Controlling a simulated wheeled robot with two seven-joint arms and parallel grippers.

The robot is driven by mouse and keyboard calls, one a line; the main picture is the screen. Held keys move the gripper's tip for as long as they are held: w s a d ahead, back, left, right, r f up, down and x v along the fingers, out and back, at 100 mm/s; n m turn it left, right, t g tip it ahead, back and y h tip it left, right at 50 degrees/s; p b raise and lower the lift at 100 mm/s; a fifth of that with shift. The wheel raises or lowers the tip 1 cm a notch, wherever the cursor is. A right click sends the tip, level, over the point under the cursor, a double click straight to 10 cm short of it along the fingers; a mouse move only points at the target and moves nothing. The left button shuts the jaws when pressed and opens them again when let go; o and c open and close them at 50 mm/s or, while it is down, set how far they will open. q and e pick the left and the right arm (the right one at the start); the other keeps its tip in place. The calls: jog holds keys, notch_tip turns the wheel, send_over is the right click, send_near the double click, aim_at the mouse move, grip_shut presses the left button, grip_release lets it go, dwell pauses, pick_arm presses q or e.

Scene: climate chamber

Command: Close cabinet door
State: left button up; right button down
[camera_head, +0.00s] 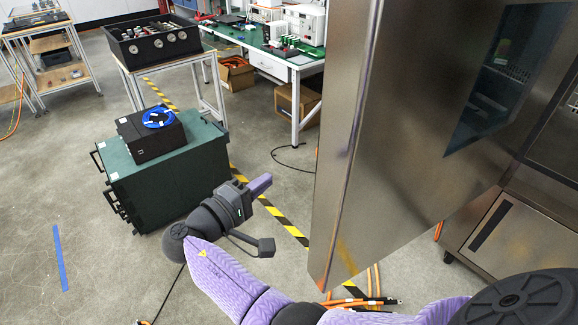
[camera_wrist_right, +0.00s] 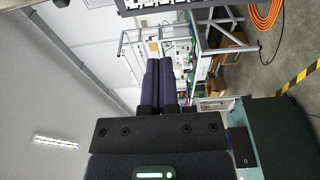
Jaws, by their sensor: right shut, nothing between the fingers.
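The cabinet door (camera_head: 395,130) is a large brushed-metal panel with a dark window. It stands open, filling the right half of the head view. The cabinet body (camera_head: 525,240) shows behind it at the far right. My right gripper (camera_head: 262,185) is left of the door's near edge, with a visible gap between them in the picture. Its purple fingers are together and empty; they also show shut in the right wrist view (camera_wrist_right: 159,82). The wrist view does not show the door. My left gripper is not in view.
A dark green case (camera_head: 160,175) with a black box (camera_head: 150,138) and blue cable stands left of my right gripper. A green-topped workbench (camera_head: 270,45) is behind. Orange cables (camera_head: 350,300) lie on the floor below the door. Floor at lower left is mostly clear.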

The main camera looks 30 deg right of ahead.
jog(key=s+d+p, duration=0.1)
jog(key=d+p, duration=0.1)
jog(key=d, duration=0.7)
jog(key=shift+s+d, duration=0.25)
jog(key=shift+s, duration=0.05)
